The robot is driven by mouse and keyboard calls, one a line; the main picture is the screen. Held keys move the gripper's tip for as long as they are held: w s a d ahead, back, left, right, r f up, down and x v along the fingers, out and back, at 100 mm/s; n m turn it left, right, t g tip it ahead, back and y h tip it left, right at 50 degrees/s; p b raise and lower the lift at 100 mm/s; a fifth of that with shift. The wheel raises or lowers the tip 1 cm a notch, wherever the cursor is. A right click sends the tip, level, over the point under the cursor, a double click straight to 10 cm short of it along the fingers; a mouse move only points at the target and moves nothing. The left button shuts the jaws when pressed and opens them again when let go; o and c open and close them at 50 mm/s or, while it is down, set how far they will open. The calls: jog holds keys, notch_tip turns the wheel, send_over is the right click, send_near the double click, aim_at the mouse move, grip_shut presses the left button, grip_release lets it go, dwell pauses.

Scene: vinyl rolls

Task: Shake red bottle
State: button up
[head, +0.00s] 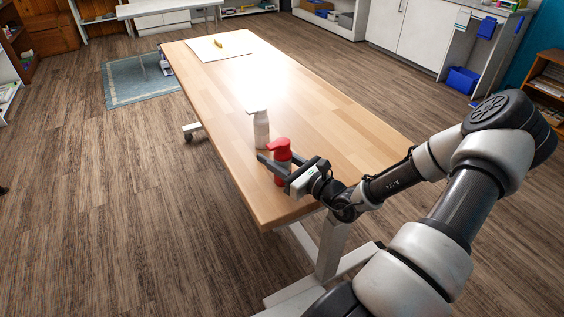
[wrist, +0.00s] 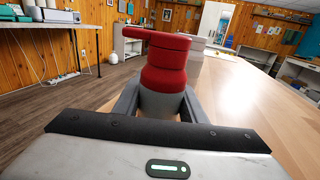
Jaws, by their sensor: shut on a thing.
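The red bottle (head: 281,150) has a red pump-like top with a spout pointing left and a greyish lower body. It is upright at the near end of the wooden table (head: 330,130). My gripper (head: 275,167) is shut on its lower body, with one finger on each side. In the wrist view the red bottle (wrist: 165,65) stands between the fingers of my gripper (wrist: 160,105). Its base is hidden there, and I cannot tell whether it touches the table.
A white spray bottle (head: 261,130) stands close behind the red bottle. A paper sheet (head: 217,47) with a yellow object (head: 219,43) lies at the table's far end. The table's middle is clear. The near and left edges are close to my gripper.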

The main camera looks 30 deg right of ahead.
jog(key=shift+r, duration=0.1)
dwell(0.4)
jog(key=shift+r+p, duration=1.95)
jog(key=shift+p, duration=0.3)
jog(key=s+a+r+n+g+y, duration=0.1)
jog(key=s+a+r, duration=0.1)
jog(key=a+r, duration=0.35)
jog(key=s+a+r+n+y, duration=0.1)
jog(key=s+a+r+y, duration=0.1)
jog(key=a, duration=0.7)
notch_tip(320, 180, up, 10)
jog(key=p, duration=1.7)
jog(key=shift+w+d, duration=0.3)
jog(key=shift+d, duration=0.1)
